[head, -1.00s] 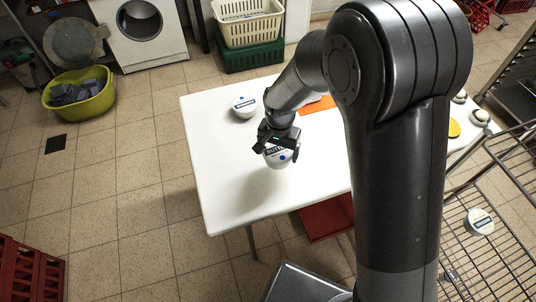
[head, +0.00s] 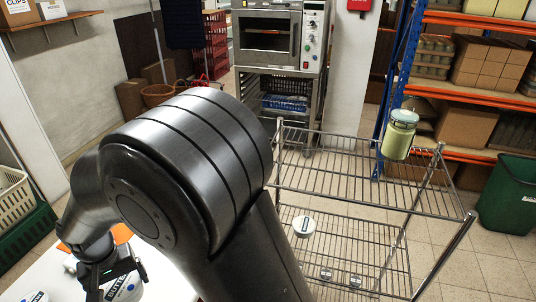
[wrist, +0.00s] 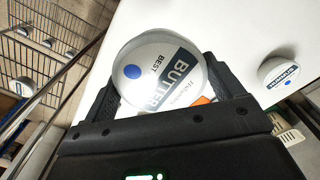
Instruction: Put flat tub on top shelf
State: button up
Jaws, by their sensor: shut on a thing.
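The flat tub (wrist: 158,72) is round and white, with a dark "BUTTER" label and a blue dot. My gripper (wrist: 168,88) is shut on it, one finger on each side, in the wrist view. The wire rack's top shelf (head: 350,185) is right of my arm. A glass jar with a pale green lid (head: 399,134) stands at its far right corner; the rest of the visible shelf is bare.
The rack's lower shelf (head: 350,248) holds a white tub (head: 303,226) and small items (head: 355,281). Another white tub (wrist: 279,72) stands on the table (wrist: 235,30). A steel oven (head: 278,40) and loaded shelving (head: 470,90) stand behind the rack. A green bin (head: 508,195) is at right.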

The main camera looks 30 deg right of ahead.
notch_tip(320, 180, up, 30)
jog(key=w+d+m, duration=0.3)
jog(key=w+d, duration=0.2)
jog(key=d, duration=0.6)
jog(key=w+d+f+m, duration=0.1)
jog(key=w+d+m, duration=0.3)
jog(key=d, duration=0.8)
jog(key=w+d+m, duration=0.3)
jog(key=w+d, duration=0.2)
jog(key=d, duration=0.6)
jog(key=s+d+m, duration=0.3)
jog(key=s+d, duration=0.2)
jog(key=d, duration=0.7)
jog(key=s+d+m, duration=0.3)
jog(key=s+d, duration=0.1)
jog(key=d, duration=0.8)
jog(key=s+d+m, duration=0.3)
jog(key=s+d, duration=0.2)
jog(key=d, duration=0.7)
jog(key=w+a+f, duration=0.1)
jog(key=w+f, duration=0.2)
jog(key=w+a+f, duration=0.1)
jog(key=w+f, duration=0.3)
jog(key=w+a+f, duration=0.2)
jog(key=w+f, duration=0.1)
jog(key=f, duration=0.1)
jog(key=shift+w+a+f, duration=0.1)
jog(key=shift+w+f, duration=0.1)
jog(key=shift+w, duration=0.2)
jog(key=shift+f, duration=1.95)
